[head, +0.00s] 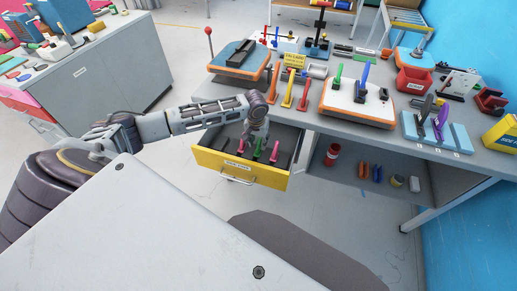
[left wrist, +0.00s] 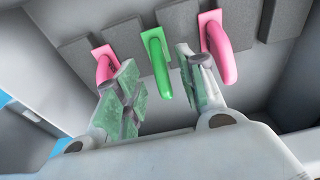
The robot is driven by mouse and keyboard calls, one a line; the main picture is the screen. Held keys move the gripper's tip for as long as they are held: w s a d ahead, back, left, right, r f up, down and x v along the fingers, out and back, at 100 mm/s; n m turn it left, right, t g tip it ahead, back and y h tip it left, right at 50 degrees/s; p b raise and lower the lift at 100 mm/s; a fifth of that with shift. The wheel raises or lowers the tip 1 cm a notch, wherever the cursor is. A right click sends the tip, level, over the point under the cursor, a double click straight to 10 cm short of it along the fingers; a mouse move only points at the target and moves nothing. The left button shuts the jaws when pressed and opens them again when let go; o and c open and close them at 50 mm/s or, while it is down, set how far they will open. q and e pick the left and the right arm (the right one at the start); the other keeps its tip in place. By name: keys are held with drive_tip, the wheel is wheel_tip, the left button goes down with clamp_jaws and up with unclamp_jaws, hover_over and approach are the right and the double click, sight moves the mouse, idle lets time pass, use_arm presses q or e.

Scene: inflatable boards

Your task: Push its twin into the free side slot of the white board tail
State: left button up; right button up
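The white board tail (head: 345,106) has an orange edge and lies on the workbench. A green fin (head: 338,78) stands at its left and a taller blue fin (head: 362,80) in its middle; a small dark piece (head: 384,94) is at its right. A loose green fin (head: 257,149) stands between two pink fins in the open yellow drawer (head: 225,166). My left gripper (head: 253,138) reaches down into the drawer. In the left wrist view, its open fingers (left wrist: 160,95) are on either side of the green fin (left wrist: 158,62), with visible gaps. My right gripper is out of view.
The pink fins (left wrist: 106,64) (left wrist: 222,54) stand close outside the fingers, among grey foam blocks (left wrist: 183,30). The drawer walls surround the gripper. Another board (head: 240,62), upright tools (head: 303,92) and a blue block with purple fins (head: 437,136) crowd the bench.

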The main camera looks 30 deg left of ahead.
use_arm(q)
wheel_tip(320, 180, down, 2)
drive_tip(key=shift+w+a+f, duration=0.1)
drive_tip(key=shift+w, duration=0.05)
drive_tip(key=shift+f, duration=0.35)
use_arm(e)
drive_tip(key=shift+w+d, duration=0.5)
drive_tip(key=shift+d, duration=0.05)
use_arm(q)
drive_tip(key=c, duration=0.8)
clamp_jaws()
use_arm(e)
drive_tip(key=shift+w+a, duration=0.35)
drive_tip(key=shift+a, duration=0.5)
